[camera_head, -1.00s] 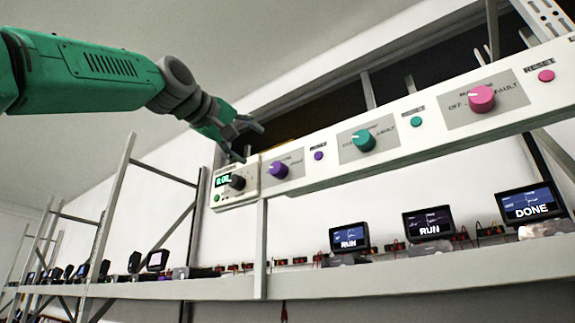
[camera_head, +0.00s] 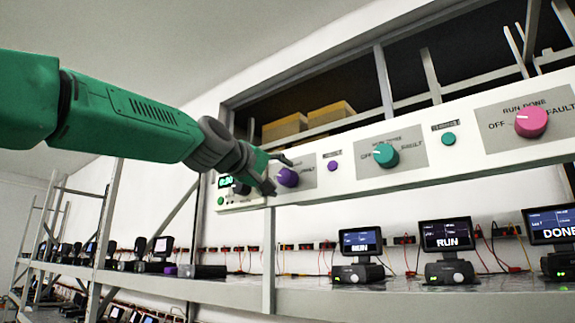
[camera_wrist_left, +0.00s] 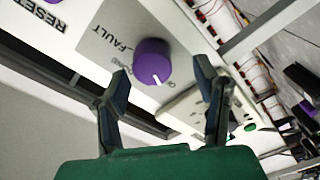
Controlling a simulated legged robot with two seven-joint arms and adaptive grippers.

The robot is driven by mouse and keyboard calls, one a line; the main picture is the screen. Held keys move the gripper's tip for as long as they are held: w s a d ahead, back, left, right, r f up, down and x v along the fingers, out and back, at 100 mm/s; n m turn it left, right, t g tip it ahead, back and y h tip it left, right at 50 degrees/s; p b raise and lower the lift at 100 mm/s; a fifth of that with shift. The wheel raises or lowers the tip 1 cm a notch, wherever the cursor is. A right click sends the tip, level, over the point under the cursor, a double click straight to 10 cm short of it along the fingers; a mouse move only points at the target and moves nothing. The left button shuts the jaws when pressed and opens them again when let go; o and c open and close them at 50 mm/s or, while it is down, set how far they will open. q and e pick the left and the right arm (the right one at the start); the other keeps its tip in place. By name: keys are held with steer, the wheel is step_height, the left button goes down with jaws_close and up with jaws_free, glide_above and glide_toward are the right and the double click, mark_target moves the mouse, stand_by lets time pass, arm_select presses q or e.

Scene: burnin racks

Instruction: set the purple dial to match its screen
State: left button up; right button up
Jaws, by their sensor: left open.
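The purple dial (camera_head: 288,177) sits on a grey label plate on the long white panel (camera_head: 350,178). My left gripper (camera_head: 278,174) is at the dial, its fingers open and partly covering the dial's left side. In the left wrist view the purple dial (camera_wrist_left: 152,62) shows between and just beyond the open fingertips of the left gripper (camera_wrist_left: 163,74); I cannot tell whether they touch it. Its white pointer line faces the gripper side, near the small lettering; FAULT is to its left. I cannot tell which screen belongs to the purple dial. My right gripper is not in view.
Below, on the shelf (camera_head: 400,296), screens read RUN (camera_head: 360,241), RUN (camera_head: 447,234) and DONE (camera_head: 551,224). A box with a green display (camera_head: 226,181) is left.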

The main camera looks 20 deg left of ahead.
mark_target(291, 176)
arm_select(q)
steer(key=shift+w+a, duration=0.45)
steer(key=shift+w, duration=0.4)
steer(key=shift+d, duration=0.25)
steer(key=d, duration=0.3)
steer(key=shift+w+d, duration=0.1)
steer(key=shift+w, duration=0.05)
steer(key=shift+d, duration=0.3)
steer(key=c, duration=0.6)
steer(key=shift+r, duration=0.1)
steer(key=c, duration=0.3)
steer(key=shift+a, duration=0.5)
steer(key=shift+c, duration=1.2)
steer(key=shift+a, duration=0.4)
steer(key=shift+r, duration=0.1)
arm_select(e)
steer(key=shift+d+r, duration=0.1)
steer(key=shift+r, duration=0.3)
